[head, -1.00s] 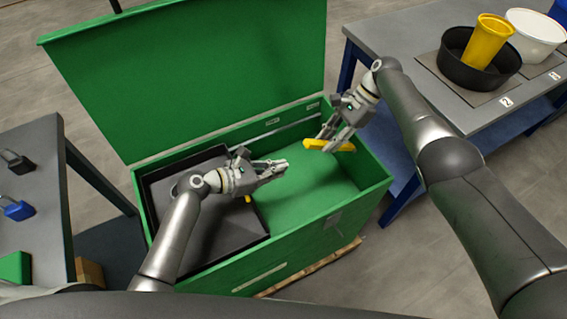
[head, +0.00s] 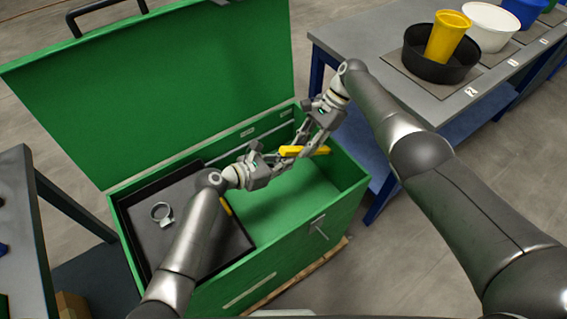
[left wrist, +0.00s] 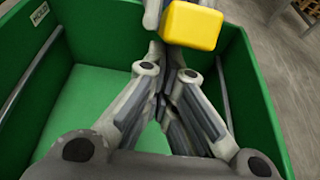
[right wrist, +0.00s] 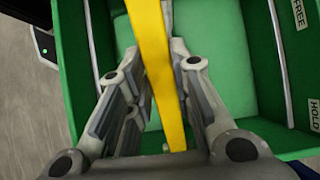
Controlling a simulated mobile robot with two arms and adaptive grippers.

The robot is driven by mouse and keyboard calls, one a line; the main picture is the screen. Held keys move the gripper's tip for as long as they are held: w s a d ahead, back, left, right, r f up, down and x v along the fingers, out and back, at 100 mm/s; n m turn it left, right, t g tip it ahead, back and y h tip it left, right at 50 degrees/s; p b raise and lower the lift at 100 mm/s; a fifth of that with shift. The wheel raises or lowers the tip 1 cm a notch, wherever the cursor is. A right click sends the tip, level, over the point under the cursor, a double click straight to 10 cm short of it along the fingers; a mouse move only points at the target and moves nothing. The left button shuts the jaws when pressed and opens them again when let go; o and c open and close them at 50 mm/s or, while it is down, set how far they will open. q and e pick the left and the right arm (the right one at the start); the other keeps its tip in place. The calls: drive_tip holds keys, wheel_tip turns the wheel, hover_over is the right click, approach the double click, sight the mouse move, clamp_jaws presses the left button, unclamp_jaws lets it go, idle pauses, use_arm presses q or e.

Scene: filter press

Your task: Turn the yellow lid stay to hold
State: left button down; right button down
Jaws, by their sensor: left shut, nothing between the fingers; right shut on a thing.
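The yellow lid stay (head: 290,150) is a short bar above the open right half of the green chest (head: 290,266). My right gripper (head: 308,148) is shut on it. In the right wrist view the yellow bar (right wrist: 155,50) runs lengthwise between the fingers. My left gripper (head: 284,163) is shut and empty, its tips close to the bar's left end; I cannot tell if they touch. The bar's square end (left wrist: 192,25) shows just beyond the left fingertips. A HOLD label (right wrist: 314,118) and a FREE label (right wrist: 297,12) are on the chest's inner wall. The bar's pivot is hidden.
The green lid (head: 150,85) stands open behind. A black tray (head: 240,247) fills the chest's left side and holds a grey ring-shaped clamp (head: 161,213). A bench with bins (head: 400,85) is at right, a grey table (head: 15,200) at left. A T-handle (head: 318,228) sticks out in front.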

use_arm(q)
drive_tip(key=shift+w+d+r, duration=0.2)
drive_tip(key=shift+d+r, duration=0.05)
drive_tip(key=shift+r, duration=0.3)
drive_tip(key=shift+w+d+r, duration=0.15)
drive_tip(key=shift+d+r, duration=0.1)
drive_tip(key=shift+r, duration=0.3)
use_arm(e)
drive_tip(key=c, duration=1.3)
unclamp_jaws()
drive_tip(key=shift+f, duration=0.15)
use_arm(q)
drive_tip(key=shift+a, duration=0.1)
use_arm(e)
drive_tip(key=shift+s, duration=0.1)
